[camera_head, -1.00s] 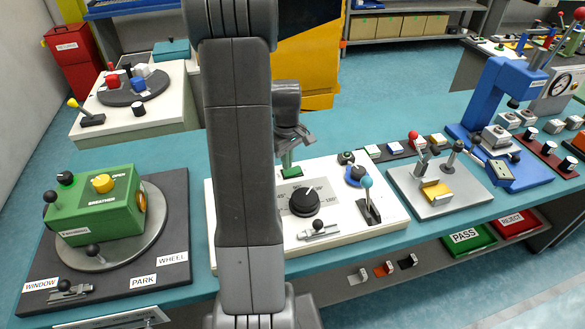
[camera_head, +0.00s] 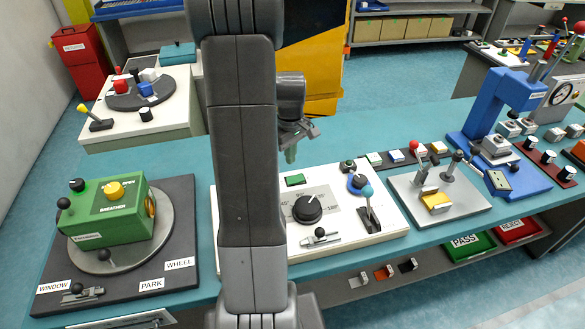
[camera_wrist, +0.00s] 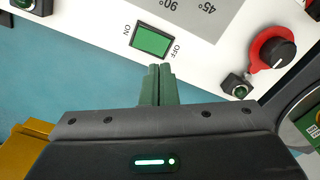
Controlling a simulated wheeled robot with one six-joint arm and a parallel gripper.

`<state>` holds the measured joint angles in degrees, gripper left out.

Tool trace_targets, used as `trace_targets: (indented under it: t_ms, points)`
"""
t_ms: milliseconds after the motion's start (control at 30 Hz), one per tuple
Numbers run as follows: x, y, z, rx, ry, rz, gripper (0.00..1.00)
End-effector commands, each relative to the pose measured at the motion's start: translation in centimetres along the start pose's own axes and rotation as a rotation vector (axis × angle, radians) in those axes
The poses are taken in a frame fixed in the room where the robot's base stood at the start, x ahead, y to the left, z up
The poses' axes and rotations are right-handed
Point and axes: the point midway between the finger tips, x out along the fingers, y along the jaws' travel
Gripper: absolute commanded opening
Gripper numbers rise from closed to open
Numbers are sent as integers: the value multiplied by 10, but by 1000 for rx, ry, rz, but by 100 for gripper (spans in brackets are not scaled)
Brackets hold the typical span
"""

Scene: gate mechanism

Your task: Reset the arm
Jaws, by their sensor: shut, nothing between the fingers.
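My gripper (camera_head: 290,158) is shut and empty, pointing down just behind the white control panel (camera_head: 375,228). In the head view the green rocker switch (camera_head: 295,180) is in front of and below its tips. In the wrist view my green fingertips (camera_wrist: 158,72) are together, just short of the rocker (camera_wrist: 153,40) marked ON and OFF in the picture; the gap is hard to judge. My arm hides the panel's left part.
A green box (camera_head: 108,212) stands on a round plate at left. A grey fixture with a yellow block (camera_head: 436,200) and a blue press (camera_head: 495,95) stand at right. The wrist view shows a red-ringed knob (camera_wrist: 272,50). Teal bench behind the panel is clear.

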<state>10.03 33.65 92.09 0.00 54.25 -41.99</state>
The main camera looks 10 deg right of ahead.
Motion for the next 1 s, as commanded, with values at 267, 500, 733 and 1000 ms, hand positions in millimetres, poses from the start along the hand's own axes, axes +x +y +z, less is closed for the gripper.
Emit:
trace_targets:
  t_ms: [267, 500, 733, 1000]
  points:
    - [16, 0, 0, 0, -1, -1, 0]
    - [46, 0, 0, 0, -1, -1, 0]
    - [70, 0, 0, 0, -1, -1, 0]
    - [68, 0, 0, 0, 0, -1, 0]
